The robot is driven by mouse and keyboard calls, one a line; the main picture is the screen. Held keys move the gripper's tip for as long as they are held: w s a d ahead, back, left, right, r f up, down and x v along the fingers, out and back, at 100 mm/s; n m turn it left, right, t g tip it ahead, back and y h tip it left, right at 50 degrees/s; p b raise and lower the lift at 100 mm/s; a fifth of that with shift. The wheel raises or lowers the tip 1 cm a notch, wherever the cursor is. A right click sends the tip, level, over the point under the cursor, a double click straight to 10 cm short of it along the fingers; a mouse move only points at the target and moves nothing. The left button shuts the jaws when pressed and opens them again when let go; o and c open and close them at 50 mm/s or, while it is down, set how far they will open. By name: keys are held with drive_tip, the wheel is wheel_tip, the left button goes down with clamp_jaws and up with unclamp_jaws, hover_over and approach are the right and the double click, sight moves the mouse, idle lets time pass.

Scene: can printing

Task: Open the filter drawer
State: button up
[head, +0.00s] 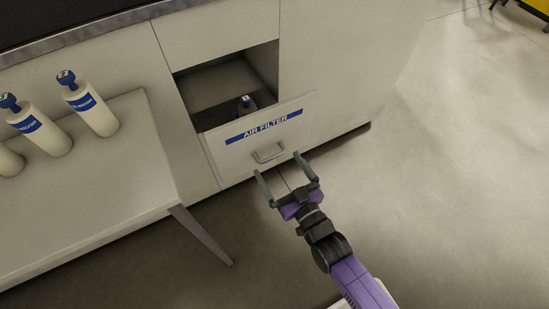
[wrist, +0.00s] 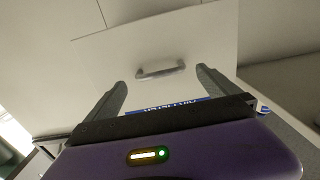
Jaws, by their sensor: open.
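The filter drawer (head: 295,125) has a pale front with a blue "AIR FILTER" label and is pulled out from the cabinet, so its inside shows. A dark-topped item (head: 246,103) is inside it, partly hidden by the front. The drawer's metal handle (head: 269,153) is on the front below the label. The handle also shows in the wrist view (wrist: 160,71). My gripper (head: 277,163) is open, with its two fingers on either side of the handle's line and a little in front of it. The gripper appears empty and apart from the handle.
A white table (head: 150,165) stands at the left with several white bottles (head: 92,108) with blue caps on it. Its leg (head: 203,237) slants down near the drawer. The cabinet (head: 335,50) continues to the right. Open floor (head: 460,190) lies at the right.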

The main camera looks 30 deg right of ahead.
drive_tip(key=shift+s, duration=1.7)
drive_tip(key=s+r+g+p, duration=0.1)
drive_tip(key=s+r+p, duration=0.1)
drive_tip(key=s+r, duration=0.8)
drive_tip(key=s+r+g+p, duration=0.2)
drive_tip(key=s+r, duration=0.8)
drive_tip(key=s, duration=0.6)
drive_tip(key=shift+p, duration=0.6)
